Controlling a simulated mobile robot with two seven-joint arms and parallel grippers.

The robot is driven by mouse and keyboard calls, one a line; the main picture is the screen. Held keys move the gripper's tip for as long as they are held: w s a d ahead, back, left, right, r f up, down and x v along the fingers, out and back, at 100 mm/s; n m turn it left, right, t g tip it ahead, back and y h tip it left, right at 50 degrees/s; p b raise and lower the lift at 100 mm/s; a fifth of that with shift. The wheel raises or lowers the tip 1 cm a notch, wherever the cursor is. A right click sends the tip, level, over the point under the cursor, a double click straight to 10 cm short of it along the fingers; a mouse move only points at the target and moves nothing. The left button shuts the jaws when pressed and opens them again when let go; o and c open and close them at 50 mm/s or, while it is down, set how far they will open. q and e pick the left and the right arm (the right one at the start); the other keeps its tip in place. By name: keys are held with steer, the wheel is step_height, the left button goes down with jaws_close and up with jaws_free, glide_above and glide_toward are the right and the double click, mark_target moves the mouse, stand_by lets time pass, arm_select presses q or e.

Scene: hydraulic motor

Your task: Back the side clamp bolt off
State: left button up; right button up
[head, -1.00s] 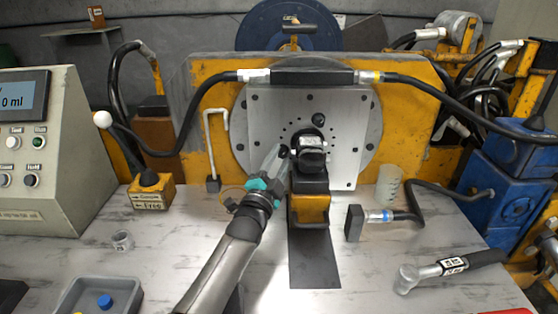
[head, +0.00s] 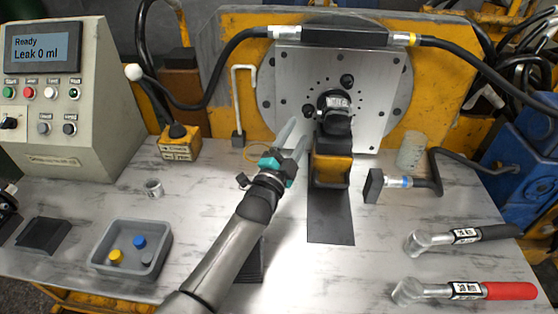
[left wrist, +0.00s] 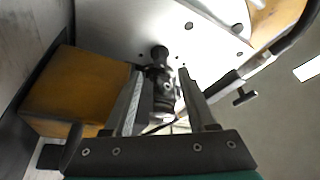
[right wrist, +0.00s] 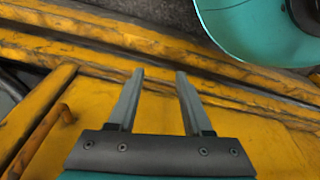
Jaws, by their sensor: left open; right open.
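The dark motor (head: 336,118) sits on a yellow block in front of the round-holed metal plate (head: 365,130). A small black round bolt head or knob (head: 308,110) shows at the motor's left side; I take it for the side clamp bolt. My left gripper (head: 297,136) is open just left of the motor, fingertips close to the bolt. In the left wrist view, the left gripper (left wrist: 162,72) has its fingers apart, with dark motor parts (left wrist: 163,92) showing between them; contact cannot be told. My right gripper (right wrist: 158,75) is open and empty over a yellow frame.
Two torque wrenches, black-handled (head: 465,237) and red-handled (head: 465,291), lie at the right. A grey tray (head: 100,270) with caps is at the front left. The console (head: 60,90) reads "Ready, Leak 0 ml". Black hoses (head: 235,52) arch above. A white L-shaped rod (head: 237,105) stands behind my left gripper.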

arm_select(q)
steer(key=p+v, duration=0.3)
steer(key=v, duration=0.6)
steer(key=shift+s, duration=0.2)
arm_select(e)
steer(key=s+d+f, duration=0.3)
steer(key=s+f, duration=0.1)
steer(key=shift+f, duration=0.4)
arm_select(q)
steer(key=shift+f, duration=0.1)
arm_select(e)
steer(key=shift+d, duration=0.1)
